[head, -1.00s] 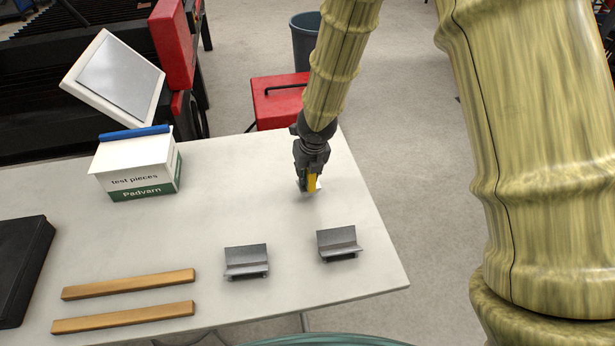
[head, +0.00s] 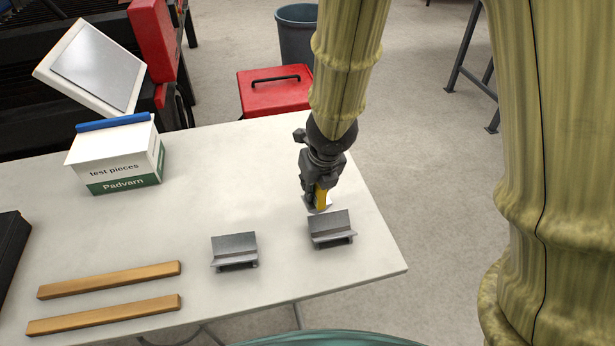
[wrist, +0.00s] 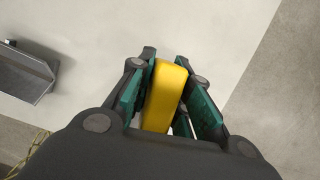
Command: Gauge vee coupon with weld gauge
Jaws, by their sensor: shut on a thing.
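My gripper (head: 318,200) is shut on a yellow-handled tool, the weld gauge (head: 321,199). In the wrist view the yellow handle (wrist: 164,95) sits between the green finger pads of my gripper (wrist: 170,98). A pale piece of the gauge shows below the handle in the head view; its lower end is hard to make out. Two grey metal coupons stand on the table: the right one (head: 331,230) is just in front of the gauge, the left one (head: 234,252) further left. I cannot tell from here which is the vee coupon. A grey coupon (wrist: 25,75) also shows at the wrist view's left.
The white table (head: 250,180) also bears two wooden bars (head: 110,280), a black case (head: 10,250) and a white test-pieces box (head: 117,160) with a tilted panel (head: 92,65) behind. A red toolbox (head: 275,92) and a bin (head: 297,35) stand beyond the table.

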